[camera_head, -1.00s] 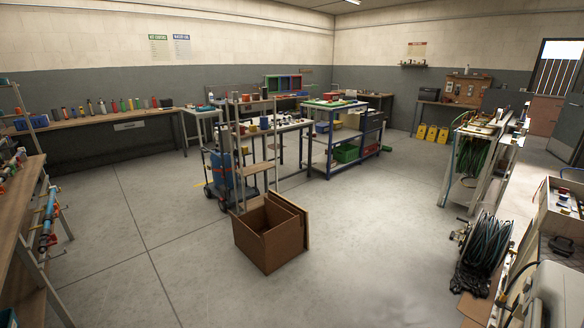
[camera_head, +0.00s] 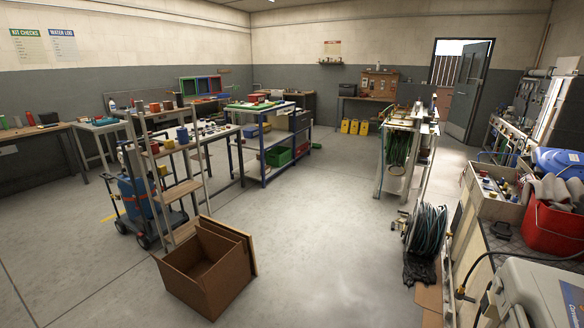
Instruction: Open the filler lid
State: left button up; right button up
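I cannot make out a filler lid in this view. A pale grey rounded case (camera_head: 530,288) with an orange and blue label stands at the bottom right, cut off by the frame edge. A dark hose with a brass end (camera_head: 461,292) curves beside it. Whether this case has a filler lid, I cannot tell. Neither of my grippers is in view.
An open cardboard box (camera_head: 207,268) sits on the floor ahead, near a wooden-stepped ladder. A hose reel (camera_head: 428,232) stands at the right, before a rack of green hose (camera_head: 398,148). A red bucket (camera_head: 553,222) is on the right bench. The middle floor is clear.

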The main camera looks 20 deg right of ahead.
aim_at(499, 229)
jog(key=i+z, duration=0.3)
jog(key=z, duration=0.15)
jog(key=i+z, duration=0.7)
jog(key=z, duration=0.2)
jog(key=i+z, duration=0.25)
jog(key=z, duration=0.2)
jog(key=i+j+z, duration=0.2)
jog(key=z, duration=0.25)
jog(key=i+j+z, duration=0.2)
jog(key=z, duration=0.25)
jog(key=i+j+z, duration=0.25)
jog(key=j+z, duration=0.25)
jog(key=j, duration=0.15)
jog(key=i+j+z, duration=0.25)
jog(key=j, duration=0.15)
jog(key=j+z, duration=0.4)
jog(key=j, duration=0.8)
jog(key=i, duration=0.05)
